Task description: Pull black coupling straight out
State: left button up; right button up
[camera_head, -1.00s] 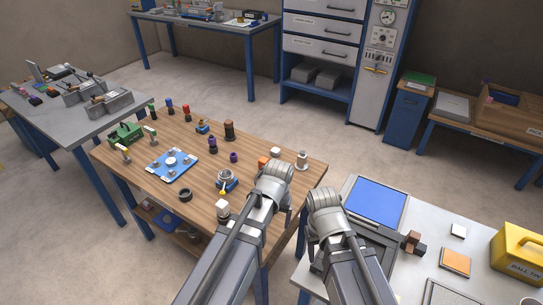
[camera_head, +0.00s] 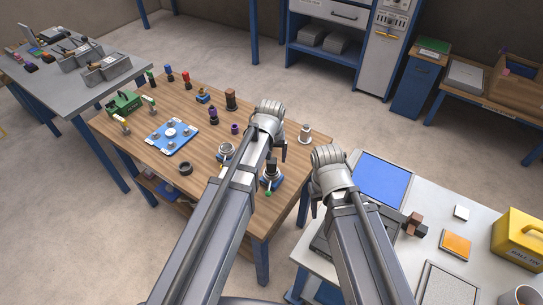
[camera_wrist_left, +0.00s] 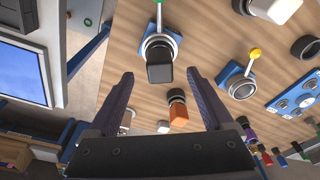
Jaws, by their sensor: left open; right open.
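The black coupling (camera_head: 272,165) sits upright in a clamp with a blue base (camera_head: 272,183) and a green-knobbed lever, on the wooden table. In the left wrist view the coupling (camera_wrist_left: 160,66) stands in a silver ring, with the lever behind it. My left gripper (camera_wrist_left: 160,74) is open and empty; its two fingers show on either side of the coupling in that view, apart from it. In the head view my left gripper (camera_head: 280,146) hangs above the table, close to the coupling. My right gripper (camera_head: 316,200) is open beside the right-hand table, its fingers partly hidden.
A second clamp with an empty ring (camera_wrist_left: 241,88) and yellow-knobbed lever stands beside it. An orange and black piece (camera_wrist_left: 177,107) lies close to the left fingers. A blue plate (camera_head: 172,138) is further left. A blue screen (camera_head: 381,179) lies on the right-hand table.

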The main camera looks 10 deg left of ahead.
aim_at(272, 161)
pick_arm(q)
jog(key=f+b, duration=0.4)
jog(key=f, duration=0.1)
jog(key=shift+w+f+b, duration=0.25)
jog(key=shift+w+b, duration=0.1)
jog(key=shift+w, duration=0.05)
grip_shut()
dwell(0.4)
jog(key=c, duration=0.7)
grip_release()
grip_shut()
jog(key=shift+r+p, duration=0.25)
jog(key=shift+p, duration=0.05)
jog(key=shift+r+p, duration=2.8)
jog(key=shift+r, duration=0.05)
